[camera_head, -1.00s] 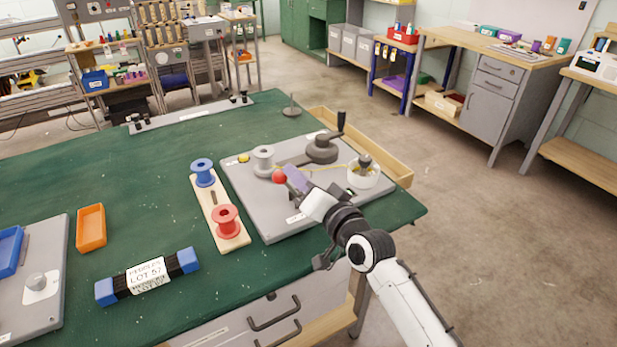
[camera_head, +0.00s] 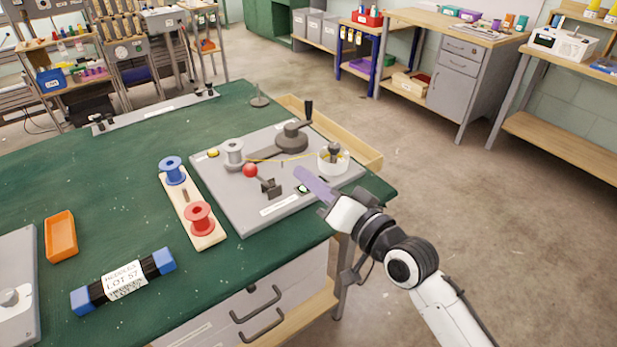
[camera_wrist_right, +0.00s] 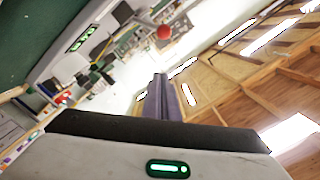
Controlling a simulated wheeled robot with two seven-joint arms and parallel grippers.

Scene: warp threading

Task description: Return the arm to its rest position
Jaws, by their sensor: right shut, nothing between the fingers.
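My right gripper (camera_head: 311,183) is shut and empty. In the head view its purple-grey fingers point up and left, over the right front edge of the grey winding plate (camera_head: 240,210). They are apart from the red ball knob (camera_head: 250,170) of the lever. In the right wrist view the closed fingers (camera_wrist_right: 162,98) show at the middle, with the red knob (camera_wrist_right: 164,32) beyond them. A yellow thread (camera_head: 285,159) runs from the grey spool (camera_head: 233,153) to the white cup (camera_head: 333,161). My left gripper is not in view.
The green table (camera_head: 110,215) carries a wooden rack with a blue spool (camera_head: 173,170) and a red spool (camera_head: 199,217), an orange tray (camera_head: 61,236) and a black labelled roll with blue ends (camera_head: 125,281). Open floor (camera_head: 480,240) lies to the right.

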